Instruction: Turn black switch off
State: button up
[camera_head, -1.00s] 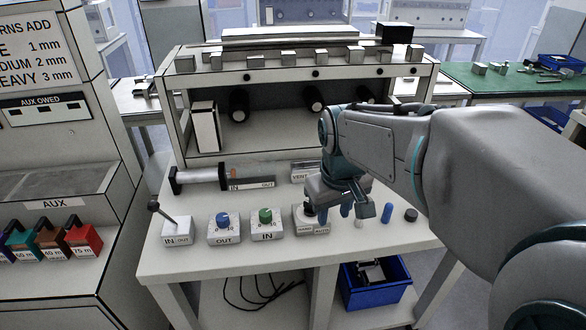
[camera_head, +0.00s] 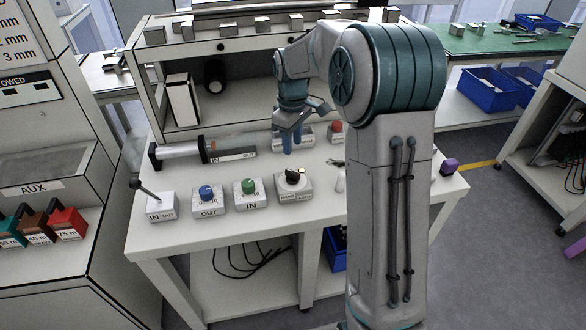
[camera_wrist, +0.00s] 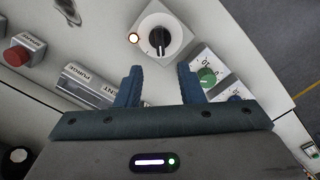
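The black switch is a black rotary knob (camera_head: 292,176) on a white square box (camera_head: 293,190) on the bench. In the wrist view the knob (camera_wrist: 159,38) has a pale line running upright in the picture, and a warm-lit lamp (camera_wrist: 133,38) sits beside it. My gripper (camera_head: 290,146) is behind the box, nearer the shelf, with its fingers pointing down. In the wrist view my gripper (camera_wrist: 160,75) is open, with nothing between its fingers. The knob is beyond the fingertips and apart from them.
A green knob (camera_head: 248,186), a blue knob (camera_head: 207,193) and a lever (camera_head: 145,191) stand left of the switch. A red button (camera_head: 336,127) is behind, near my gripper. My arm hides the bench's right part.

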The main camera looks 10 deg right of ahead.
aim_at(292, 171)
notch_tip(292, 171, down, 11)
jog(key=shift+r, duration=0.1)
dwell(0.3)
grip_shut()
